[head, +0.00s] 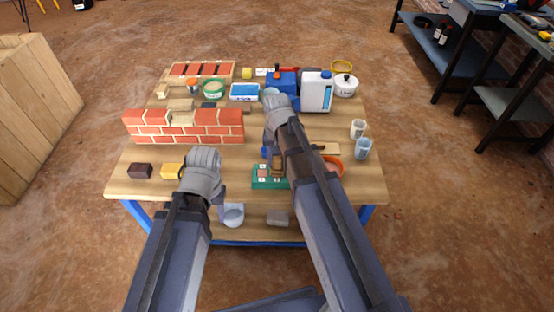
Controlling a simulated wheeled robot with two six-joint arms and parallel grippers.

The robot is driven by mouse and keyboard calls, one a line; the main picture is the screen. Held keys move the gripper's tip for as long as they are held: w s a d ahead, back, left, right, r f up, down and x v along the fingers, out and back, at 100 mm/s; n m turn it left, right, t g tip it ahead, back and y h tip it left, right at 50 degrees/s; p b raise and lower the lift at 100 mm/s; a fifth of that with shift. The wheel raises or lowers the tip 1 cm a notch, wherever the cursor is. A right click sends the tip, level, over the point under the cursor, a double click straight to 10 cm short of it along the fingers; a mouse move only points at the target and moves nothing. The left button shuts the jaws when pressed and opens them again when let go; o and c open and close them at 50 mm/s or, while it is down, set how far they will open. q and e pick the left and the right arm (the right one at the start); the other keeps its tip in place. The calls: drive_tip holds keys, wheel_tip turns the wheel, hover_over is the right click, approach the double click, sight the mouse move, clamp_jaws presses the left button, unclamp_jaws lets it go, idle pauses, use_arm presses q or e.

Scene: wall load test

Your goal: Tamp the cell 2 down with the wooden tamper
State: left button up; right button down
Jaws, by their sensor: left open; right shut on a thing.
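A green tray (258,184) with several small cells lies near the front middle of the table. Some cells show pale or pinkish contents; the cell numbers are too small to read. My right gripper (268,150) is over the back edge of the tray, shut on a brown wooden piece (277,162) that looks like the wooden tamper. The tamper stands at the tray's back right part; I cannot tell whether it touches a cell. My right arm hides the tray's right side. My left gripper (220,195) is open and empty, left of the tray.
A small brick wall (185,128) stands at the left. A yellow block (172,171) and a dark block (139,170) lie in front of it. A white jug (316,92), white pot (346,84) and two cups (362,149) stand at the right. A grey-white cup (233,214) is at the front.

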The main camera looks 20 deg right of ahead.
drive_tip(key=shift+f+b, duration=0.55)
drive_tip(key=shift+b, duration=0.05)
idle(1.6)
wheel_tip(320, 180, up, 7)
drive_tip(key=p, duration=0.7)
idle(0.4)
